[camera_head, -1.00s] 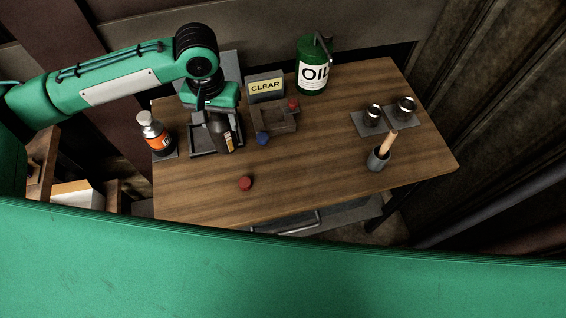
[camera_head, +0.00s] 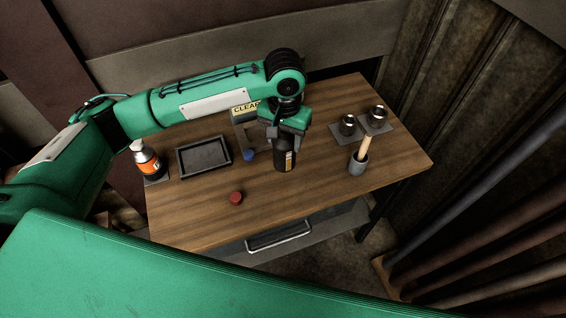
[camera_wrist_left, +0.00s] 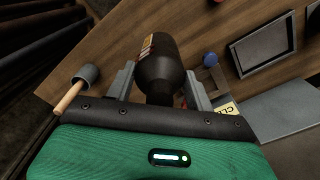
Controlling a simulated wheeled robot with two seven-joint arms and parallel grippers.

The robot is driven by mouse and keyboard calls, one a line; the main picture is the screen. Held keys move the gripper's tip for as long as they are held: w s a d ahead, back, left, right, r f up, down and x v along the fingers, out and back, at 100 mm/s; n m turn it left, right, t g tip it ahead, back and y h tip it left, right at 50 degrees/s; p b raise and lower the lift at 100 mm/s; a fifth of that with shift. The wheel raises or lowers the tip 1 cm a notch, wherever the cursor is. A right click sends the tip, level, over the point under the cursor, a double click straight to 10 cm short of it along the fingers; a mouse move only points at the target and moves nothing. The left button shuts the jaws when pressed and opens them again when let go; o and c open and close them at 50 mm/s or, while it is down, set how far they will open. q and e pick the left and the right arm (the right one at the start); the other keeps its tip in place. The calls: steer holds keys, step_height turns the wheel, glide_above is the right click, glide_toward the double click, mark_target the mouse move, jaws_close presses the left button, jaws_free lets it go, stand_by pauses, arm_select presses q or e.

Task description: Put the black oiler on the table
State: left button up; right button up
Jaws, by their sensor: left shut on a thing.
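My left gripper (camera_head: 285,134) is shut on the black oiler (camera_head: 285,158), a dark bottle with an orange and white label. The oiler hangs upright below the gripper over the middle of the wooden table (camera_head: 190,220); whether its base touches the wood I cannot tell. In the left wrist view the oiler (camera_wrist_left: 158,68) sits between the two grey fingers (camera_wrist_left: 158,88). My right gripper is not in view.
An empty dark tray (camera_head: 203,172) and an orange-labelled bottle (camera_head: 148,163) are on the left. A red cap (camera_head: 236,198) lies in front, a blue cap (camera_head: 249,155) behind.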

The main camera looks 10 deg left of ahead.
mark_target(284, 164)
arm_select(q)
step_height(284, 164, down, 6)
steer(key=shift+s+f+p, duration=0.1)
steer(key=shift+p, duration=0.4)
steer(key=shift+f+p, duration=0.45)
steer(key=shift+f, duration=1.75)
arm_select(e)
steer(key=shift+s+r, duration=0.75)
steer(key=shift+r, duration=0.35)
arm_select(q)
steer(key=shift+f, duration=0.15)
steer(key=o, duration=1.4)
steer(key=shift+c, duration=0.2)
